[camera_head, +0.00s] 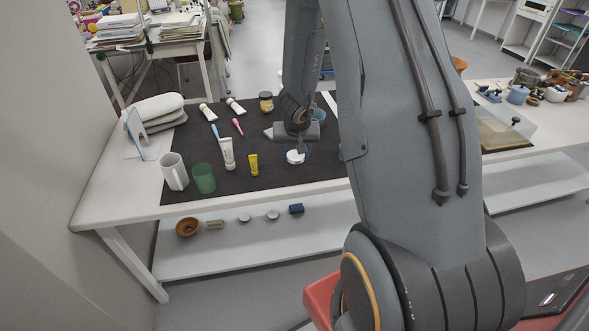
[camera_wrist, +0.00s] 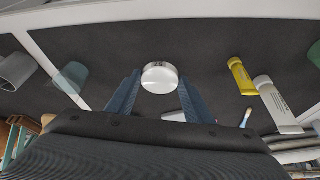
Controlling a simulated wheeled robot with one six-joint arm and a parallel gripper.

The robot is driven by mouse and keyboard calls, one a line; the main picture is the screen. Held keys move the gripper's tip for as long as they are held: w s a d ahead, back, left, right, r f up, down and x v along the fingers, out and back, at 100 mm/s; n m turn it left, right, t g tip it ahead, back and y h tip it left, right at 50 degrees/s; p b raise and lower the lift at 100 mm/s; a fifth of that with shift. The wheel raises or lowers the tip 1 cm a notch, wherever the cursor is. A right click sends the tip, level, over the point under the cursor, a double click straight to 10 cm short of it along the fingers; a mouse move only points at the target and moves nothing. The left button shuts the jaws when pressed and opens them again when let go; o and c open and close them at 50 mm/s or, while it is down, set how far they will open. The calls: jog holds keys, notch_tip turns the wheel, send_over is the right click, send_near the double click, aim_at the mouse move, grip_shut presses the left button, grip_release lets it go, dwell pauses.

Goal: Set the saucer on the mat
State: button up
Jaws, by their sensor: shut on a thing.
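In the head view my gripper (camera_head: 297,146) is over the front middle of the black mat (camera_head: 210,182). The dish is over the mat, at or close to its surface; I cannot tell whether it touches.
A yellow tube (camera_head: 253,164), a white tube (camera_head: 227,153), a green cup (camera_head: 204,178) and a white mug (camera_head: 174,171) stand left of my gripper. A jar (camera_head: 266,101) is behind. A clear cup (camera_wrist: 72,77) shows in the wrist view.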

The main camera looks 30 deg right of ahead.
aim_at(296, 160)
jog(key=shift+f+b, duration=2.3)
jog(key=shift+b, duration=0.35)
jog(key=shift+f, duration=0.15)
jog(key=o, duration=1.1)
jog(key=shift+c, duration=0.2)
jog(key=s+a+r+n+y+p, duration=0.1)
jog(key=s+a+r+p, duration=0.3)
jog(key=r, duration=0.4)
jog(key=s+a+r+y+p, duration=0.1)
jog(key=a+r+p, duration=0.35)
jog(key=r, duration=0.35)
jog(key=s+a+r+n+g, duration=0.1)
jog(key=s+a+r, duration=0.3)
jog(key=s, duration=0.4)
jog(key=s+a+r+n+g, duration=0.1)
jog(key=s+a+r+n, duration=0.2)
jog(key=s, duration=0.5)
jog(key=shift+s+a+r+p, duration=0.35)
jog(key=shift+s+a+r, duration=0.1)
jog(key=shift+a, duration=0.2)
